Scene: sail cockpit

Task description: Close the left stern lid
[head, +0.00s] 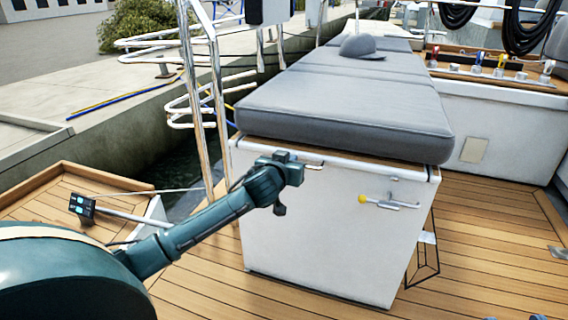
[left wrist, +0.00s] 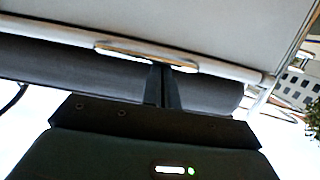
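The white stern locker (head: 325,235) stands mid-picture in the head view, with a long grey cushion (head: 345,110) over its top. A narrow wooden and white rim shows under the cushion; I cannot tell if a lid there is raised. A metal handle (head: 313,165) sits at the upper front edge; it also shows in the left wrist view (left wrist: 145,57). My left gripper (head: 297,170) is at this handle. In the left wrist view its fingers (left wrist: 162,70) are together at the handle's edge, with nothing seen between them. My right gripper is out of view.
A yellow-tipped metal latch (head: 388,201) is on the locker's front. A grey cap (head: 361,47) lies on the cushion. Steel rails (head: 212,90) rise on the left. Open wooden deck (head: 485,240) lies right of the locker.

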